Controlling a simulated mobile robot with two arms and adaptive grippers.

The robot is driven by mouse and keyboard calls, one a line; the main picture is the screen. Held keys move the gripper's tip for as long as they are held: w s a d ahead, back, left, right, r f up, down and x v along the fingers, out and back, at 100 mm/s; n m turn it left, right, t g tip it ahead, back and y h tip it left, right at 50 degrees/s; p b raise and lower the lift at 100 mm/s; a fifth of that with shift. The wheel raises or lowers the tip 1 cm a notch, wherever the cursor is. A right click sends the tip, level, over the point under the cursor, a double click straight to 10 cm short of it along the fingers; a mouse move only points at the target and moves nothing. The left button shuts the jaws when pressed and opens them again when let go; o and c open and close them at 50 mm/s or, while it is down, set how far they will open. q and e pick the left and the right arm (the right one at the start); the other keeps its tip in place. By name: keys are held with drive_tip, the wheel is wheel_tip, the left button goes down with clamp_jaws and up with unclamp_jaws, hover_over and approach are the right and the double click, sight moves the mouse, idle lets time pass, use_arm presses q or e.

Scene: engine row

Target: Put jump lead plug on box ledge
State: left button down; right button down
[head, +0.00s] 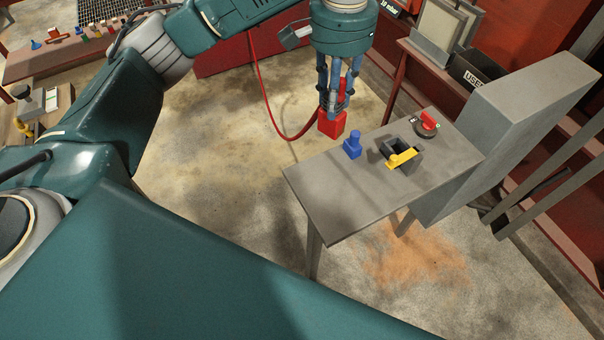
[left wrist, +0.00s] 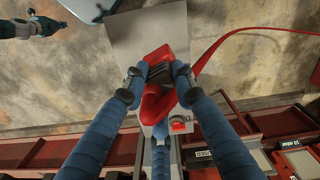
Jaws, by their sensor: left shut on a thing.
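The red jump lead plug (head: 331,124) hangs from my left gripper (head: 340,97), whose blue fingers are shut on it. A red lead runs from the plug down to the left. In the head view the plug appears just off the far left edge of the grey box ledge (head: 325,200); its exact height is hard to tell. In the left wrist view the plug (left wrist: 155,105) sits between the fingertips (left wrist: 158,73), with the ledge (left wrist: 145,30) beyond. A dark arm end, probably my right gripper (left wrist: 38,26), shows at that view's upper left, too small to judge.
On the ledge stand a blue plug (head: 352,145), a yellow lever (head: 401,158) in a dark bracket and a red knob (head: 429,121). The tall grey box (head: 510,130) closes its right end. The ledge's near left part is bare.

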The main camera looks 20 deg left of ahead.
use_arm(q)
drive_tip(key=f, duration=0.2)
drive_tip(key=s+f, duration=0.1)
drive_tip(key=shift+a+f, duration=0.25)
drive_tip(key=shift+f, duration=0.05)
drive_tip(key=shift+w+f+p, duration=0.2)
drive_tip(key=shift+f+p, duration=1.1)
drive_tip(key=shift+f, duration=7.05)
drive_tip(key=c, duration=1.4)
unclamp_jaws()
drive_tip(key=shift+s+f, duration=0.1)
drive_tip(key=shift+f, duration=0.05)
